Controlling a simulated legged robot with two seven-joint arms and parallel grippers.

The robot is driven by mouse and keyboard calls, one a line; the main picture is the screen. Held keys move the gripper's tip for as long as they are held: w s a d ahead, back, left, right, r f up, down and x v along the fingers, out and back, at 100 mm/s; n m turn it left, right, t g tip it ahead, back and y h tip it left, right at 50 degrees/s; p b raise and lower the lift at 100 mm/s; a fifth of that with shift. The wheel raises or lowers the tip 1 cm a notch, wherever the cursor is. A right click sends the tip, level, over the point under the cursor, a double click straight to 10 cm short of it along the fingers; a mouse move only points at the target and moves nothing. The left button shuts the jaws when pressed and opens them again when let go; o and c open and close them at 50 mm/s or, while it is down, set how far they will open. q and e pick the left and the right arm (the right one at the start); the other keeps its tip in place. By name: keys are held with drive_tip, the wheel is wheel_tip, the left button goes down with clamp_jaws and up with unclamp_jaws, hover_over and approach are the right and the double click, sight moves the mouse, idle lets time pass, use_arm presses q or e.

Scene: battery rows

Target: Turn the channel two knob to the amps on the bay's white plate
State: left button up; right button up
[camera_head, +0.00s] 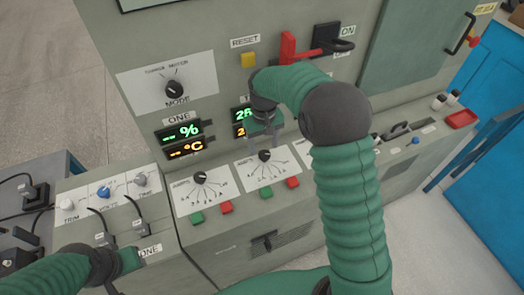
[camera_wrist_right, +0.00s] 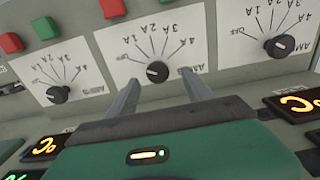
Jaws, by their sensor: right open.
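The second channel's black knob (camera_head: 264,155) sits at the top of a white amps plate (camera_head: 254,176) on the sloping panel. In the right wrist view the same knob (camera_wrist_right: 157,71) and its plate (camera_wrist_right: 172,28) appear upside down, with dial lines and amp marks. My right gripper (camera_head: 264,136) is open just above the knob in the head view. In the wrist view its two fingers (camera_wrist_right: 159,77) are spread on either side of the knob, with gaps visible; contact is not seen. My left gripper (camera_head: 134,259) is at the lower left, its jaws unclear.
Similar knobs stand on both sides: channel one's (camera_head: 200,177) and a third (camera_wrist_right: 57,94). Green and red buttons (camera_head: 293,182) lie below the plates. Lit displays (camera_head: 184,141) are above, one partly behind my right arm. A red lever (camera_head: 288,48) is higher up.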

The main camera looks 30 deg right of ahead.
sight(264, 153)
drive_tip(key=f, duration=0.3)
drive_tip(key=shift+w+d+f, duration=0.2)
drive_tip(key=shift+w+f, duration=0.15)
drive_tip(key=shift+d+f, duration=0.1)
drive_tip(key=shift+f, duration=0.2)
drive_tip(key=shift+s+d, duration=0.1)
drive_tip(key=shift+s, duration=0.1)
drive_tip(key=shift+s+r, duration=0.1)
drive_tip(key=shift+s, duration=0.05)
drive_tip(key=shift+w+a, duration=0.2)
drive_tip(key=shift+a, duration=0.05)
drive_tip(key=c, duration=0.7)
drive_tip(key=shift+d, duration=0.15)
clamp_jaws()
use_arm(q)
drive_tip(key=shift+w+d+f, duration=0.1)
drive_tip(key=shift+w+d, duration=0.15)
drive_tip(key=shift+d, duration=0.05)
